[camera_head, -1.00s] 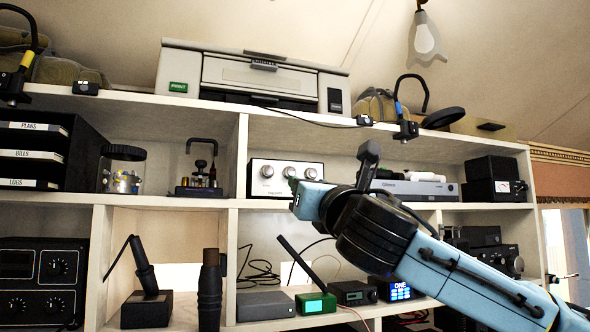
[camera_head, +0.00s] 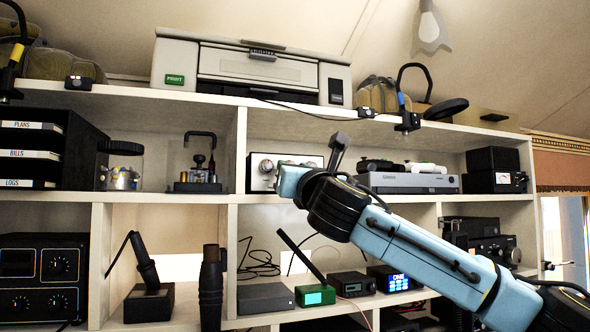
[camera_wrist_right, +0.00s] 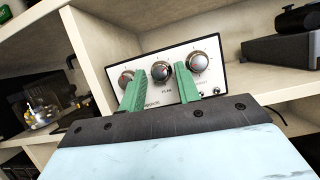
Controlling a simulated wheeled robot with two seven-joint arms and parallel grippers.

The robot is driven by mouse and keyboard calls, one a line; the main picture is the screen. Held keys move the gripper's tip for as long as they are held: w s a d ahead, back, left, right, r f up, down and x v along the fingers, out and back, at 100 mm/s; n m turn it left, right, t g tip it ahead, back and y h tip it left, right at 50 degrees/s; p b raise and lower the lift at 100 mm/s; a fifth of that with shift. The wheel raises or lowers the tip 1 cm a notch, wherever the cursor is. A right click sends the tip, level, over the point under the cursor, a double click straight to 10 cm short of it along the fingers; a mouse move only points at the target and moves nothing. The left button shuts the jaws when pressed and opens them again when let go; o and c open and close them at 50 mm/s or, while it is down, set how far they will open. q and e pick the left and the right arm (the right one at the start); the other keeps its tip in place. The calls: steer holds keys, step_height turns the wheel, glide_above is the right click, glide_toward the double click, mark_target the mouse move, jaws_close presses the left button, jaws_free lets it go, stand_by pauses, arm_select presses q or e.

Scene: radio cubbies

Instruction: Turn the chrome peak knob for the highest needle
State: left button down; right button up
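A tuner box (camera_wrist_right: 205,84) with a white front panel and three chrome knobs stands in the middle cubby. The left knob (camera_wrist_right: 126,78), middle knob (camera_wrist_right: 161,70) and right knob (camera_wrist_right: 198,62) show in the right wrist view. Their labels are too small to read surely. My right gripper (camera_wrist_right: 159,73) is open, its green fingers on either side of the middle knob. I cannot tell if they touch it. In the head view my right arm hides much of the box (camera_head: 257,176). A black meter box (camera_head: 509,182) with a pale dial stands at right; its needle is too small to read. My left gripper is out of view.
A grey device (camera_head: 410,183) lies in the cubby right of the tuner. A telegraph key (camera_head: 197,178) and glass jar (camera_head: 120,168) stand to the left. A printer (camera_head: 255,70) sits on top. The shelf board (camera_wrist_right: 275,92) runs below the tuner.

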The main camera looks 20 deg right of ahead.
jaws_close()
steer(key=shift+m, duration=0.5)
steer(key=shift+a+m+g+h+b, duration=0.15)
steer(key=shift+m+h+b, duration=0.15)
steer(key=shift+m+h, duration=1.2)
steer(key=shift+a+m+g+h+b, duration=0.25)
steer(key=shift+m+h, duration=0.35)
steer(key=shift+m, duration=1.7)
steer(key=shift+d+r, duration=0.1)
steer(key=shift+d, duration=0.1)
steer(key=shift+o, duration=1.3)
jaws_free()
